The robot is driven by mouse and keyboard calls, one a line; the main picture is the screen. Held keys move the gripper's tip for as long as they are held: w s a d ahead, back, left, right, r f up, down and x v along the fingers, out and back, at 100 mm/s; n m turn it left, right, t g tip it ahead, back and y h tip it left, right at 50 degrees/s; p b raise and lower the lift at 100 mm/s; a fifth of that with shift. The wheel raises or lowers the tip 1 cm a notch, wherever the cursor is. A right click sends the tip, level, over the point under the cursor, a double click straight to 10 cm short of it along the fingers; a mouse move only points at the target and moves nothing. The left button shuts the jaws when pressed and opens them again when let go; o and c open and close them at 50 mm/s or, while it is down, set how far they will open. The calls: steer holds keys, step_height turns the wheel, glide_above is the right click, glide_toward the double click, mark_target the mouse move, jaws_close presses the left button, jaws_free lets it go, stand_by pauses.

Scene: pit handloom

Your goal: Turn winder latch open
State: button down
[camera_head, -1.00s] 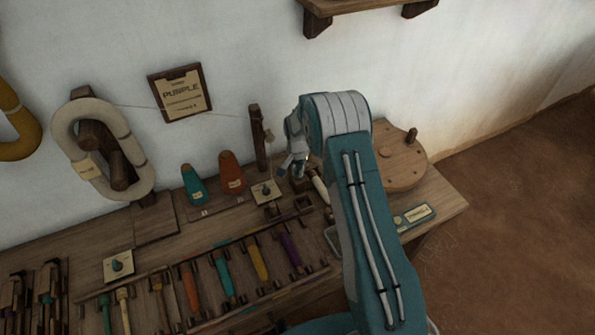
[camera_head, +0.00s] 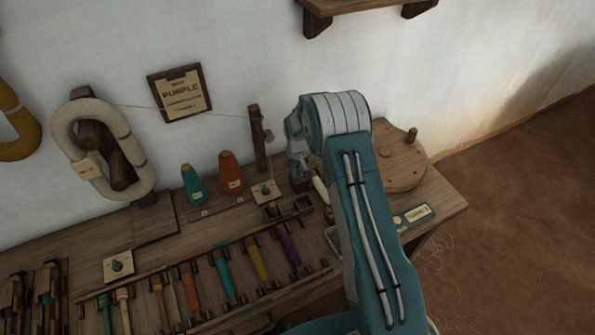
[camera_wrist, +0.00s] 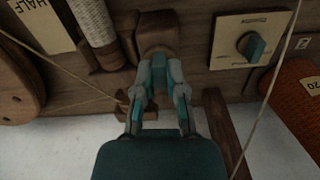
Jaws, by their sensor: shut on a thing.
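A brown wooden block (camera_wrist: 158,32), which appears to be the winder latch, sits at the top middle of the wrist view beside a white-wound bobbin (camera_wrist: 92,20). My gripper (camera_wrist: 160,66) is shut on it, with the fingertips against its near end. The fingers cover part of the block, so its exact turn angle is hard to tell. In the head view my gripper (camera_head: 299,170) is at the bench's back, left of the round wooden wheel (camera_head: 402,165), and my arm hides part of this spot.
A dial plate (camera_head: 266,191), an orange cone (camera_head: 231,173) and a teal cone (camera_head: 193,185) stand to the left. A thin post (camera_head: 258,138) rises close by, with thread running to it. Several coloured bobbins lie in a rack in front. Floor at right is clear.

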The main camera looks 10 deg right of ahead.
steer(key=shift+w+n, duration=0.2)
steer(key=shift+n, duration=0.4)
steer(key=c, duration=0.7)
jaws_free()
steer(key=shift+r, duration=0.1)
step_height(320, 180, up, 12)
steer(key=shift+a+f, duration=0.1)
steer(key=shift+f, duration=0.1)
